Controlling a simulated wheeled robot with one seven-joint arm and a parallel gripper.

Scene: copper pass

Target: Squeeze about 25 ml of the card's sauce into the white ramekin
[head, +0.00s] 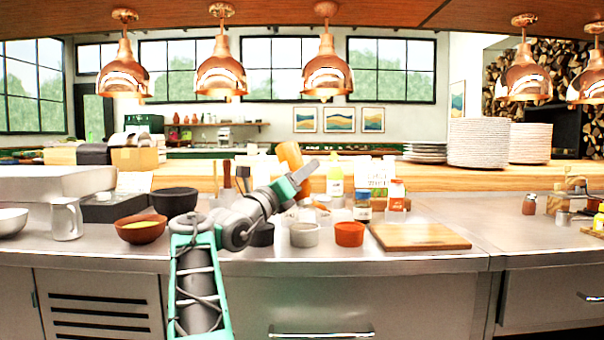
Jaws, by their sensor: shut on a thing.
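My gripper (298,178) is shut on an orange-brown squeeze bottle (290,155). It holds the bottle tilted above the counter, behind and above the ramekins. The bottle's lower part is partly hidden by my gripper, and I cannot tell where its nozzle points. The white ramekin (304,236) stands on the steel counter between a dark ramekin (262,236) and an orange-red one (350,235). Its inside is too small to read. A pale card with green print (376,174) stands behind the small jars; its words are not legible.
A yellow bottle (335,181) and a white bottle (262,172) stand at the back. A blue-labelled jar (362,206) and a red-and-white carton (397,194) stand near a wooden board (420,236).

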